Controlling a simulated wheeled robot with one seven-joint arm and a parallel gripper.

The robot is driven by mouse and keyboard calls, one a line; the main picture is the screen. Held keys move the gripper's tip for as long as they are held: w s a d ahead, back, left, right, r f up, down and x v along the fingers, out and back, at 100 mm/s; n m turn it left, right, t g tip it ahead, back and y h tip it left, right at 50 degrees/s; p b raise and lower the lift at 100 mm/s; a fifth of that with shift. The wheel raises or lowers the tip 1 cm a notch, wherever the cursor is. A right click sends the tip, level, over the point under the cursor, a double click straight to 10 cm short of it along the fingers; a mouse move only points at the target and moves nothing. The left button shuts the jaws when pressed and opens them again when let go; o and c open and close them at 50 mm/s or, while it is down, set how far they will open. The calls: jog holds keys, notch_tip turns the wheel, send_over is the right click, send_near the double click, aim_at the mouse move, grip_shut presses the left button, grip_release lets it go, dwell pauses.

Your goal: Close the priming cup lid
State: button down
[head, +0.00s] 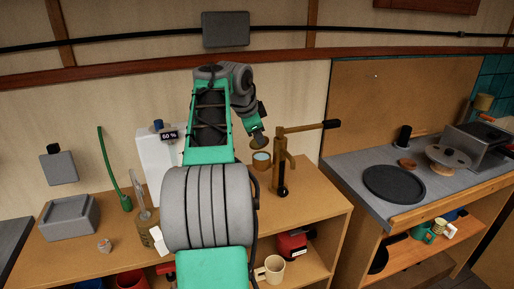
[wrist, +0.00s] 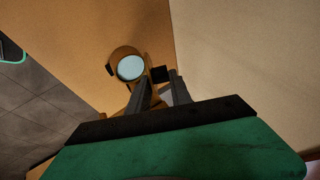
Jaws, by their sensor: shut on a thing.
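The brass-coloured hand pump (head: 279,172) stands on the wooden counter, with its dark-handled lever pointing right. The priming cup (head: 262,160) is at its left side, open at the top, with pale blue inside. The cup also shows in the wrist view (wrist: 131,67), just beyond my fingers. The brown lid (head: 259,144) is raised above the cup. My gripper (head: 259,138) is at the lid from above. In the wrist view my gripper (wrist: 161,82) has its fingers close around a small dark block; it looks shut on the lid's edge or tab, whose exact grip is partly hidden.
A white tank (head: 157,160) with a "60 %" display stands behind my arm. A cream mug (head: 271,269) sits on the shelf below. The counter right of the pump is clear.

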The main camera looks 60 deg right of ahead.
aim_at(263, 160)
jog(key=b, duration=0.2)
jog(key=f+b, duration=0.1)
jog(key=b, duration=0.1)
jog(key=f+t+h+b, duration=0.1)
jog(key=b, duration=0.1)
jog(key=shift+s+a, duration=0.3)
jog(key=shift+s, duration=0.05)
jog(key=h+b, duration=0.1)
jog(key=b, duration=0.5)
jog(key=s+a+t+h+b, duration=0.1)
jog(key=b, duration=0.4)
jog(key=f+m+t+h+b, duration=0.1)
jog(key=b, duration=0.5)
jog(key=shift+s+a+b, duration=0.25)
jog(key=shift+s+b, duration=0.05)
jog(key=shift+b, duration=0.05)
jog(key=h+b, duration=0.1)
jog(key=b, duration=0.3)
jog(key=a+m+t+h+b, duration=0.1)
jog(key=b, duration=0.3)
jog(key=shift+s+f+t, duration=0.3)
jog(key=shift+s, duration=0.1)
jog(key=t+h+b, duration=0.1)
jog(key=b, duration=0.3)
jog(key=shift+s+a+b, duration=0.15)
jog(key=shift+b, duration=0.15)
jog(key=shift+r+m+h, duration=0.2)
jog(key=shift+m+h, duration=0.1)
